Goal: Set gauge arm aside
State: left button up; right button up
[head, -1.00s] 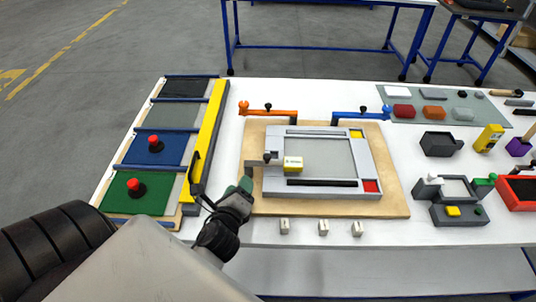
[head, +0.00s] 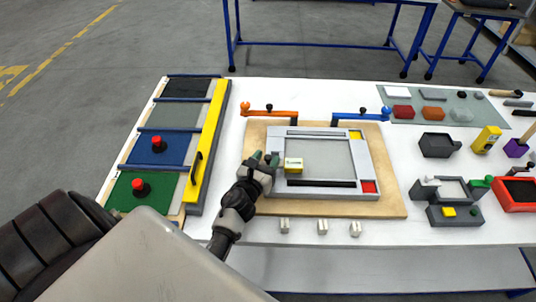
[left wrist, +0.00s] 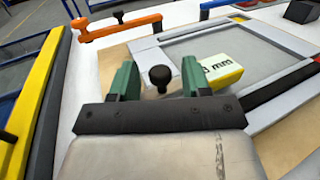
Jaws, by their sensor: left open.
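The gauge arm shows by its yellow-and-white block (head: 293,165) marked in mm, at the left side of the grey frame (head: 368,160) on the wooden board (head: 390,200). In the left wrist view the block (left wrist: 222,71) is right of a black round knob (left wrist: 160,76). My left gripper (head: 265,160) is open at the gauge arm's left end. In the left wrist view its green fingertips (left wrist: 160,82) stand on either side of the knob, apart from it. In the head view the gripper hides the knob. My right gripper is not in view.
An orange arm (head: 268,112) and a blue arm (head: 360,115) stand behind the frame. A yellow bar (head: 208,150) with a black handle is at left. Several small pale blocks (head: 322,227) line the front.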

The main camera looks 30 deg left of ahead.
pick_arm(q)
jog(key=shift+w+a, duration=0.1)
jog(key=shift+w, duration=0.5)
grip_shut()
